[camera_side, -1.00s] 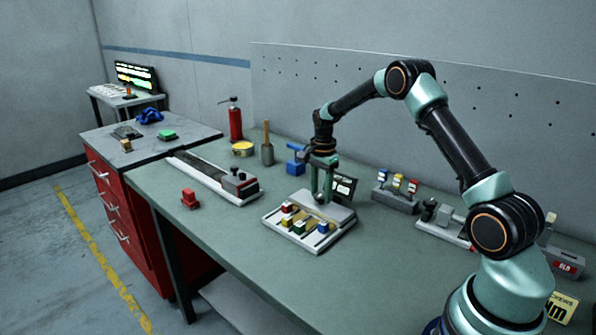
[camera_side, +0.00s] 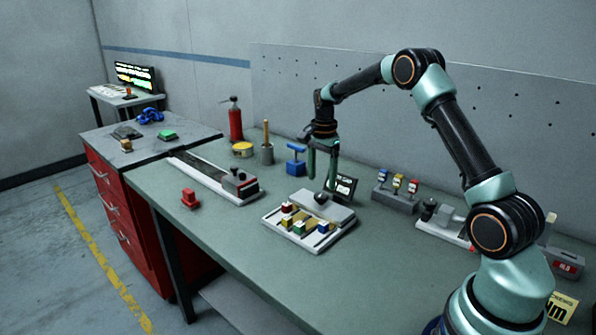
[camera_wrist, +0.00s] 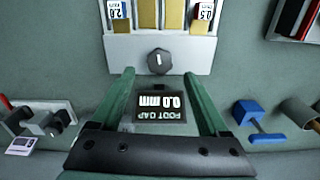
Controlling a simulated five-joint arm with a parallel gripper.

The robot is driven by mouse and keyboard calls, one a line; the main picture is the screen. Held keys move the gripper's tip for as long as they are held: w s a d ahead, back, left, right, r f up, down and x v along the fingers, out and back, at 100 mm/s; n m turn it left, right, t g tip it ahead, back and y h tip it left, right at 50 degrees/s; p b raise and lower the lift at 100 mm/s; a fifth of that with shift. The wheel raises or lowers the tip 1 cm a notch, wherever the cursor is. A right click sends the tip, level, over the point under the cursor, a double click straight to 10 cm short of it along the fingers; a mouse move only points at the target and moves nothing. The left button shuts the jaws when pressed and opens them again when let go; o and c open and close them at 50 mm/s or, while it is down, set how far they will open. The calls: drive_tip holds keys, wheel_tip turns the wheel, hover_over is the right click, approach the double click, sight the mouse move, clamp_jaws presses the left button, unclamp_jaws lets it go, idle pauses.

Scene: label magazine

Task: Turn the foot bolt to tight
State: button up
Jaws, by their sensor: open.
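The foot bolt (camera_wrist: 159,61) is a dark faceted knob with a white mark, on the edge of the pale label magazine (camera_wrist: 118,52). The bolt (camera_side: 320,198) shows small in the side view, on top of the magazine (camera_side: 340,213). The mark points roughly along the picture's vertical in the wrist view. A dark sign (camera_wrist: 160,101) behind it reads "FOOT GAP 0.0 mm", upside down. My gripper (camera_wrist: 158,74) is open and empty. Its fingers are apart, one to each side of the bolt in the picture. In the side view my gripper (camera_side: 322,183) is above and behind the bolt.
A blue press-like tool (camera_side: 296,160) stands behind the magazine, left of my gripper. A grey rack with coloured tags (camera_side: 395,194) stands to the right. The front of the green bench is clear.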

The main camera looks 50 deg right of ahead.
sight(321, 195)
wheel_tip(321, 195, up, 7)
idle(0.3)
drive_tip(key=shift+r, duration=0.15)
drive_tip(key=s+a+r+n+t, duration=0.3)
drive_tip(key=s+a+r+n, duration=0.6)
drive_tip(key=a, duration=0.3)
drive_tip(key=s+a+f+n+t, duration=0.1)
drive_tip(key=s+a+n+t, duration=0.1)
drive_tip(key=s+a+n, duration=0.6)
drive_tip(key=shift+s+f+n+t, duration=0.35)
drive_tip(key=shift+s+n, duration=0.65)
drive_tip(key=shift+s, duration=0.25)
drive_tip(key=shift+a, duration=0.1)
